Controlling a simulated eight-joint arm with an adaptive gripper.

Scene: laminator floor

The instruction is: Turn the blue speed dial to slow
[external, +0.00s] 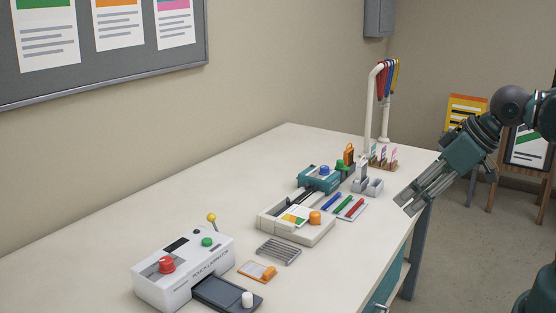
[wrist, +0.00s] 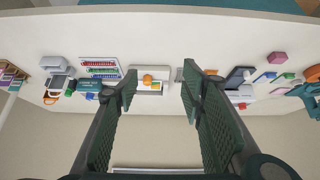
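A blue round dial (external: 325,170) sits on top of a small teal machine (external: 313,182) toward the far end of the table. In the wrist view the teal machine (wrist: 85,87) appears upside down at left, with a small blue spot, likely the dial (wrist: 89,97), at its lower edge. The dial's markings are too small to read. My gripper (external: 408,204) is off the table's right edge, apart from the machine and pointing down and left. In the wrist view my gripper (wrist: 160,85) has its fingers wide apart with nothing between them.
A white laminator (external: 185,268) with a red knob (external: 167,264) stands at the front. A cream tray machine (external: 275,226) with an orange knob, a pen tray (external: 350,209), a grey holder (external: 372,186) and a cable stand (external: 369,110) are nearby. The table's left side is clear.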

